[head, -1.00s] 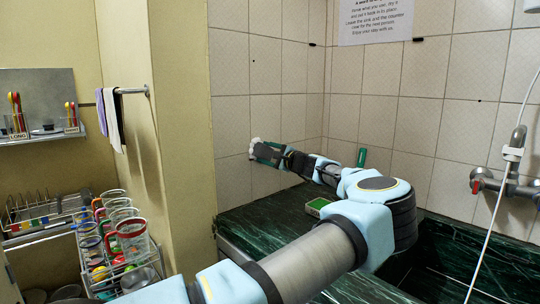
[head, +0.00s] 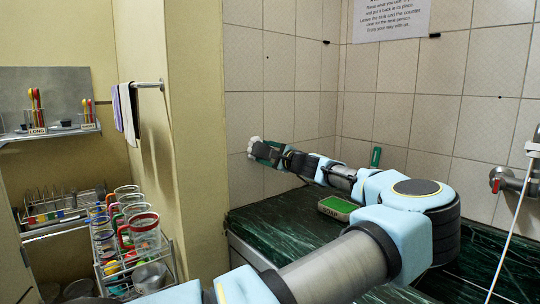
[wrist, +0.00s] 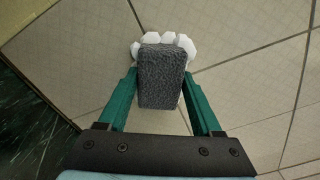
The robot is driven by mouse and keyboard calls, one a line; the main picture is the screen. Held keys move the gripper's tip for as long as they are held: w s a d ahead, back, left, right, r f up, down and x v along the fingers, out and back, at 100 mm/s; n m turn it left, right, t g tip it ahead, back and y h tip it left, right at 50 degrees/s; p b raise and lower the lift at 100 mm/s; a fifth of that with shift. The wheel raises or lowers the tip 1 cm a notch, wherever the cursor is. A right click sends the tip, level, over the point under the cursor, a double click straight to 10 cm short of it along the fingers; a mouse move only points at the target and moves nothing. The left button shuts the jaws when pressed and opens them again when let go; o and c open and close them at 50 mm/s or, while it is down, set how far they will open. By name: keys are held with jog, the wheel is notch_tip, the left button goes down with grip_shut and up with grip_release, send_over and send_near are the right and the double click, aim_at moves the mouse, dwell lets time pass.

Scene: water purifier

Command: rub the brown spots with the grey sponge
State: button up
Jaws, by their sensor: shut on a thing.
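My gripper (wrist: 165,98) is shut on the grey sponge (wrist: 162,78), a rough dark block between its green fingers. White foam (wrist: 165,44) sits at the sponge's far end. In the head view, my gripper (head: 268,153) is stretched out at the left tiled wall, with the white foam (head: 254,145) at its tip. The foam is close to the tiles; I cannot tell whether it touches them. One tiny dark spot (head: 267,58) shows higher on that wall, and another (head: 500,97) on the back wall. Their brown colour is not clear. No spot shows in the wrist view.
A dark green marble counter (head: 265,222) lies below my arm, with a green-topped box (head: 338,208) on it. A tap (head: 510,180) and white hose are at the right. A rack of mugs (head: 130,230) stands left of the yellow wall edge (head: 200,130).

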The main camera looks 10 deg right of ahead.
jog(key=shift+s+a, duration=0.25)
jog(key=shift+a, duration=0.35)
jog(key=shift+v, duration=3)
jog(key=shift+d, duration=0.1)
jog(key=v, duration=0.3)
jog(key=shift+w, duration=0.1)
jog(key=shift+f+b+x, duration=0.2)
jog(key=shift+f+x, duration=0.05)
jog(key=shift+x, duration=0.8)
jog(key=shift+f+b+x, duration=0.2)
jog(key=shift+f+x, duration=0.05)
jog(key=shift+x, duration=0.85)
jog(key=shift+f+b+x, duration=0.2)
jog(key=shift+f+x, duration=0.05)
jog(key=shift+x, duration=0.8)
jog(key=shift+w, duration=0.15)
